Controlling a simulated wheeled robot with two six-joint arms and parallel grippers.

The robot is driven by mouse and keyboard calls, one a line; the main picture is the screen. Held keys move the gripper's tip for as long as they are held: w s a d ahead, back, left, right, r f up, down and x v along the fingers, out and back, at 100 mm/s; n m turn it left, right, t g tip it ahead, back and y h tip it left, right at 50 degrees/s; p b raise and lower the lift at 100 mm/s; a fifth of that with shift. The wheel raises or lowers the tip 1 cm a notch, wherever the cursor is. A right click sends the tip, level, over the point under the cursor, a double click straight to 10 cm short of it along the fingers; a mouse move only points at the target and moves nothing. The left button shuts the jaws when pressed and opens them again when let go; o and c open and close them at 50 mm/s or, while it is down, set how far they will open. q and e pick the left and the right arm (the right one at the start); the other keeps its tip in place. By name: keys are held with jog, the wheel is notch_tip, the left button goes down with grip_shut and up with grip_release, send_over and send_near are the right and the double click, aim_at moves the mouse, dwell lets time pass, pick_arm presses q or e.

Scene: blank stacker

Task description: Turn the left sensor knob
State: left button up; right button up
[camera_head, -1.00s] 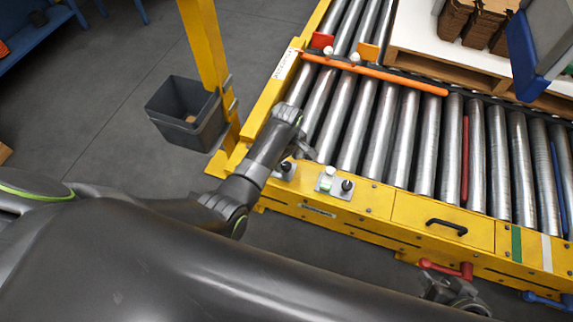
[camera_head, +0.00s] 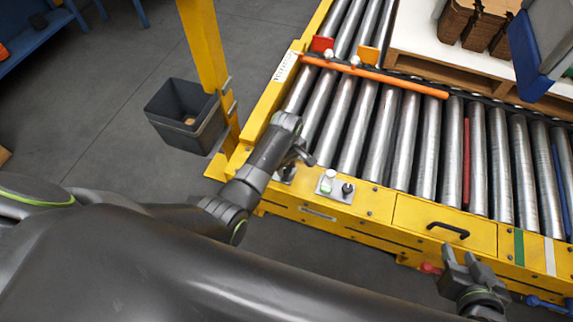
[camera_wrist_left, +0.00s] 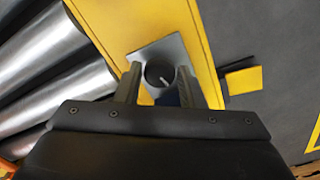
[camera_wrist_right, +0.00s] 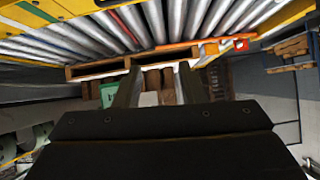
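The left knob is a round black knob (camera_wrist_left: 160,75) with a pale mark, on a grey square plate (camera_wrist_left: 171,46) on the yellow frame. In the head view its plate (camera_head: 287,176) is partly hidden by my left gripper (camera_head: 301,157). In the left wrist view my left gripper (camera_wrist_left: 158,84) is open, with one finger on either side of the knob; I cannot tell whether they touch it. A second plate carries a black knob (camera_head: 347,188) and a pale green button (camera_head: 329,175). My right gripper (camera_head: 462,255) is open and empty in front of the yellow frame; its fingers show in the right wrist view (camera_wrist_right: 158,80).
The roller conveyor (camera_head: 400,130) fills the upper right, with a loaded pallet (camera_head: 440,60) on it. A drawer front (camera_head: 445,222) with a black handle is on the frame. A yellow post (camera_head: 205,50) and a dark bin (camera_head: 186,108) stand left.

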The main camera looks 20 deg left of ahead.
pick_arm(q)
jog(key=c, duration=0.5)
jog(key=shift+c, duration=0.2)
